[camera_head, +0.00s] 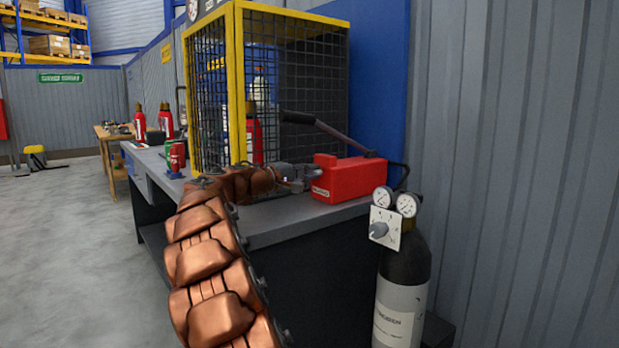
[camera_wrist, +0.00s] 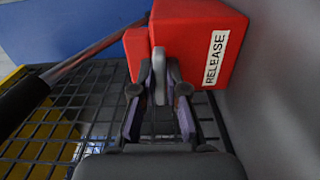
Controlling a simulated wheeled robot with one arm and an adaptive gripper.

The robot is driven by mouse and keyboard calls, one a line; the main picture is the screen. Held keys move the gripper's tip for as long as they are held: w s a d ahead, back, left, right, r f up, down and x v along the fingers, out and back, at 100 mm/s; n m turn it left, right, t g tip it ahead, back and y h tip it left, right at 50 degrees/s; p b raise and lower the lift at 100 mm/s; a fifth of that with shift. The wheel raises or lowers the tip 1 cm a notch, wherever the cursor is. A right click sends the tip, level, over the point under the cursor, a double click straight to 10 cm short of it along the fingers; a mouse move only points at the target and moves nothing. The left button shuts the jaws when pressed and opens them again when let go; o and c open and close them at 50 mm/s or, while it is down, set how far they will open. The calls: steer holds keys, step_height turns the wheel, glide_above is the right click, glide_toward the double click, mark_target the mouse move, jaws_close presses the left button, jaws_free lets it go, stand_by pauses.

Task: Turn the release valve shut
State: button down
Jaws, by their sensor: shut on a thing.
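The red hand pump (camera_head: 358,179) sits on the grey bench beside the yellow-framed mesh cage. In the wrist view its red body (camera_wrist: 195,35) bears a white label reading RELEASE. The release valve (camera_wrist: 159,64) is a small grey upright tab at the front of the red body. My gripper (camera_wrist: 158,90) is shut on the valve, with one finger on each side of it. In the head view my gripper (camera_head: 306,178) reaches in from the left along the bench to the pump's near side; the valve is too small to make out there.
The pump's lever (camera_head: 325,128) slants up to the left over my gripper. The mesh cage (camera_head: 239,80) stands close behind. A gas cylinder (camera_head: 402,275) with gauges stands right of the bench. Red extinguishers (camera_head: 166,121) stand farther left.

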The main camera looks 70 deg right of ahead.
steer(key=shift+w+r, duration=0.15)
steer(key=c, duration=1.2)
jaws_free()
steer(key=v, duration=1.2)
steer(key=shift+a, duration=0.15)
steer(key=s+a+r+n+t+y+p, duration=0.1)
steer(key=s+a+y+p, duration=0.4)
steer(key=a+p, duration=0.7)
steer(key=s+a+r+n+t+y+p, duration=0.1)
steer(key=s+a+n+t+y+p, duration=0.2)
steer(key=a+p, duration=0.9)
steer(key=s+a+r+n+t+y+p, duration=0.1)
steer(key=s+a+y+p, duration=0.6)
steer(key=a, duration=2.4)
steer(key=s+n+t+p, duration=0.1)
steer(key=t+p, duration=0.1)
steer(key=p, duration=0.3)
steer(key=shift+s+a+r+y, duration=0.2)
steer(key=shift+s+r+y, duration=0.1)
steer(key=shift+r, duration=0.1)
